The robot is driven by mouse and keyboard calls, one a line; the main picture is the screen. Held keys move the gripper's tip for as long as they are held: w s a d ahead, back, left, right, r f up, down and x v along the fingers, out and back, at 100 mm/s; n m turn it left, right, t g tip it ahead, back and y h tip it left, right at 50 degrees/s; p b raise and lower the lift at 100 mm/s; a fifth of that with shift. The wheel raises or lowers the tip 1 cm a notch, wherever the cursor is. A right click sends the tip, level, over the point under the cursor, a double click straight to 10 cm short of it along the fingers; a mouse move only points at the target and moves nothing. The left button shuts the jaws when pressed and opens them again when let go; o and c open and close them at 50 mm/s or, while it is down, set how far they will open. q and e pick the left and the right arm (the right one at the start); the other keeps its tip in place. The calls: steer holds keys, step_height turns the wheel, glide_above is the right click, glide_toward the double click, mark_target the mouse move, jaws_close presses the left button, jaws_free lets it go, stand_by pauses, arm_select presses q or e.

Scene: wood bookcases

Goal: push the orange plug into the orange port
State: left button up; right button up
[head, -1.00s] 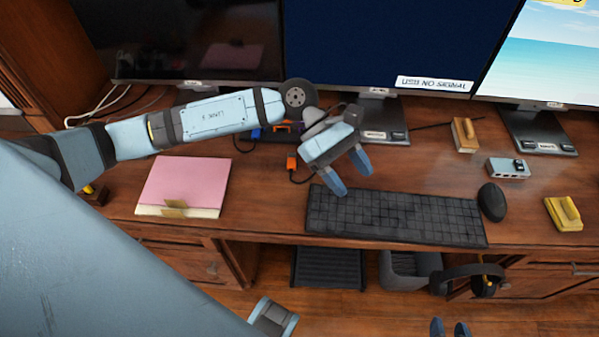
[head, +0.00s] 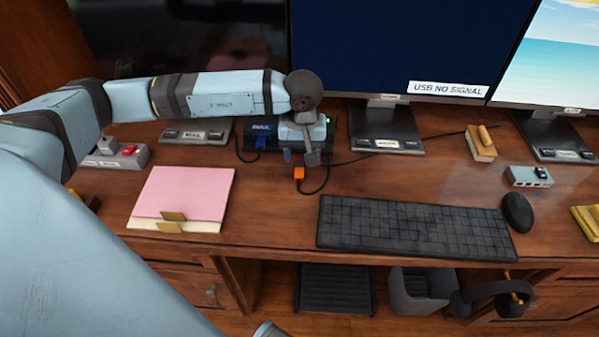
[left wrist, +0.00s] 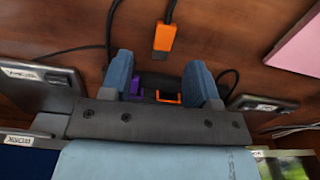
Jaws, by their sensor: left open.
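The orange plug (head: 298,173) lies on the desk on its dark cable, just in front of my left gripper (head: 299,157). In the left wrist view the orange plug (left wrist: 163,39) lies beyond the fingertips. My left gripper (left wrist: 160,78) is open and empty, its fingers pointing down close to the dark hub (head: 259,126). The orange port (left wrist: 168,97) shows between the fingers, beside a purple one (left wrist: 135,89). In the head view my gripper hides the orange port. My right gripper is not in view.
A blue plug (head: 262,141) sits at the hub's front left. A black keyboard (head: 405,228) and mouse (head: 517,212) lie to the right. A pink folder (head: 184,197) lies to the left. Monitor stands (head: 385,130) line the back. The desk between folder and keyboard is clear.

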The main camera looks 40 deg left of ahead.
mark_target(299, 172)
arm_select(q)
steer(key=f, duration=0.4)
steer(key=f+b, duration=0.1)
steer(key=f, duration=0.1)
steer(key=shift+a, duration=0.3)
steer(key=shift+r, duration=0.1)
steer(key=c, duration=1)
